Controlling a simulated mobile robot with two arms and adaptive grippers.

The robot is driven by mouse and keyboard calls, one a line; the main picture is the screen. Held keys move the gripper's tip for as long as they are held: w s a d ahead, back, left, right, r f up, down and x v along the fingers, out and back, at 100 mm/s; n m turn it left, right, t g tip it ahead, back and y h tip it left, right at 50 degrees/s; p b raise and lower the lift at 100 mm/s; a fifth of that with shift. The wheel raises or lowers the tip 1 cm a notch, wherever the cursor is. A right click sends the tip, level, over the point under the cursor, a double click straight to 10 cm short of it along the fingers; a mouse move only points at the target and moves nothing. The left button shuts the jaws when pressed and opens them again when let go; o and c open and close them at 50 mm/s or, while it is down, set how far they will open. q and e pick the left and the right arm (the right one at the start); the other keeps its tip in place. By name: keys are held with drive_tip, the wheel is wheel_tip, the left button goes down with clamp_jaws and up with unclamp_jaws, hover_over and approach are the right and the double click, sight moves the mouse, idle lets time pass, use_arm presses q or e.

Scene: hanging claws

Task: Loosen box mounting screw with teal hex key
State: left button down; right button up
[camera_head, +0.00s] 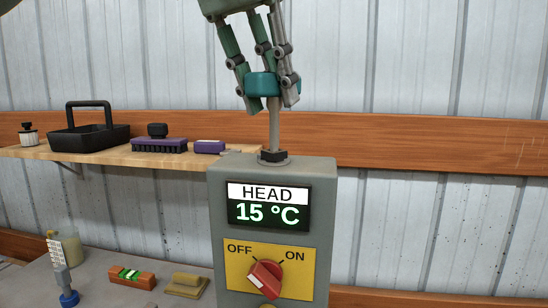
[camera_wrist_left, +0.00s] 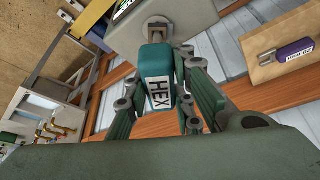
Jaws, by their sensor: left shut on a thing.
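The grey box (camera_head: 222,210) stands in the middle of the head view, with a display reading HEAD 15 °C and a red OFF/ON knob (camera_head: 265,280). The dark mounting screw (camera_head: 273,156) is on its top. My left gripper (camera_head: 268,92) is above the box, its fingers shut around the teal handle of the hex key (camera_head: 262,85). The key's grey shaft points down and its lower end meets the screw; how deep it sits is hidden. In the left wrist view the handle (camera_wrist_left: 155,62) shows a HEX label between the fingers. My right gripper is not in view.
A wooden shelf (camera_head: 190,160) at the left holds a black tray (camera_head: 88,138), a purple brush (camera_head: 158,146) and a small purple block (camera_head: 209,147). Below, a grey table (camera_head: 100,290) carries a level (camera_head: 132,277) and a tan block (camera_head: 186,285). The right side is clear.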

use_arm(q)
drive_tip(key=shift+s+f+m, duration=0.1)
drive_tip(key=shift+f+m, duration=0.1)
drive_tip(key=shift+m, duration=0.1)
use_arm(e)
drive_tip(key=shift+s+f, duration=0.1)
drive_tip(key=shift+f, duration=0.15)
